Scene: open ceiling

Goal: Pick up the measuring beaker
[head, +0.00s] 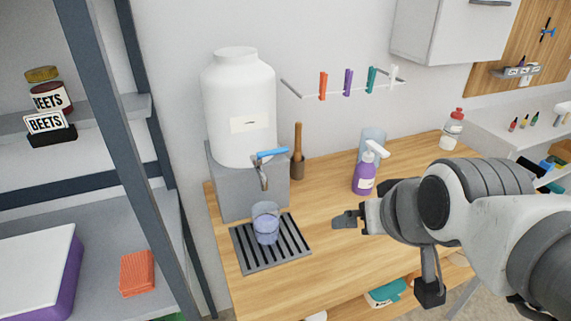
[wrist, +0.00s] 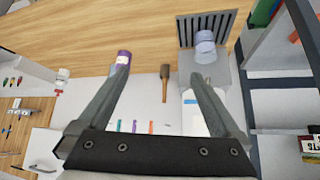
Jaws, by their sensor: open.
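A clear bluish beaker (head: 266,224) stands upright on a dark slatted drip tray (head: 243,250), below the tap of a white water container. It also shows in the wrist view (wrist: 205,47), where the picture is upside down. My gripper (head: 347,220) is open and empty, in the air over the wooden counter to the right of the tray, apart from the beaker. In the wrist view the space between my fingers (wrist: 157,72) holds nothing, and the beaker lies beyond the right finger's tip.
The white container (head: 240,105) with its blue-handled tap (head: 265,165) stands on a grey block behind the beaker. Shelving (head: 110,110) borders the left.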

